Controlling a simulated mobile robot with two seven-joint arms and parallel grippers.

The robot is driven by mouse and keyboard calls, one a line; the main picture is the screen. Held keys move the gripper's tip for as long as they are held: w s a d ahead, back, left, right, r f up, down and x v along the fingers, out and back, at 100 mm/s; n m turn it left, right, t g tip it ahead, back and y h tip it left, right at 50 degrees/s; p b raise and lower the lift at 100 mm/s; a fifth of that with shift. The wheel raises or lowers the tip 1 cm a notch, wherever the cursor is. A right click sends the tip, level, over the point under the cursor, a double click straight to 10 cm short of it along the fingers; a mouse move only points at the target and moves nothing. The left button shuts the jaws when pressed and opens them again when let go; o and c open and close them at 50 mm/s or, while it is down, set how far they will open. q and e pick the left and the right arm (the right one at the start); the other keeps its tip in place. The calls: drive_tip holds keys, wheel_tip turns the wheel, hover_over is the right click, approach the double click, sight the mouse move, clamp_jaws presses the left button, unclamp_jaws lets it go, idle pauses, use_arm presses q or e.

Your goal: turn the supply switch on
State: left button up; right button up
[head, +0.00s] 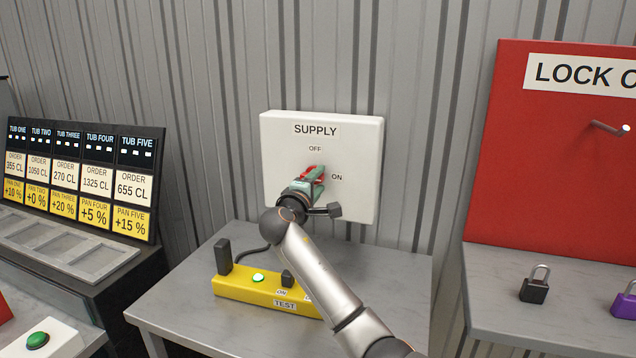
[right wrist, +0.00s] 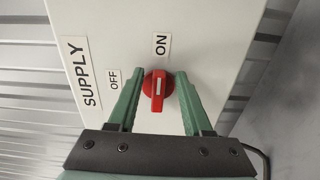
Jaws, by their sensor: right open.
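The supply switch is a red knob (head: 311,172) on a white panel (head: 282,145) labelled SUPPLY, with OFF above the knob and ON to its right. In the right wrist view the knob (right wrist: 157,88) has a white mark, and its grip lies in line with the ON label (right wrist: 161,45). My right gripper (head: 317,177) is at the panel, open, with its green fingers on either side of the knob in the right wrist view (right wrist: 159,80). I cannot tell whether the fingers touch the knob. My left gripper is out of view.
A yellow TEST box (head: 236,287) with a lit green lamp sits on the grey table (head: 190,300) below the panel. A red lock-out board (head: 500,150) and padlocks (head: 534,290) stand at right. Order boards (head: 82,180) stand at left.

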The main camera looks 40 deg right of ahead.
drive_tip(key=v, duration=1.2)
drive_tip(key=shift+s+a+b, duration=0.15)
drive_tip(key=shift+a+b, duration=0.05)
drive_tip(key=shift+b, duration=0.15)
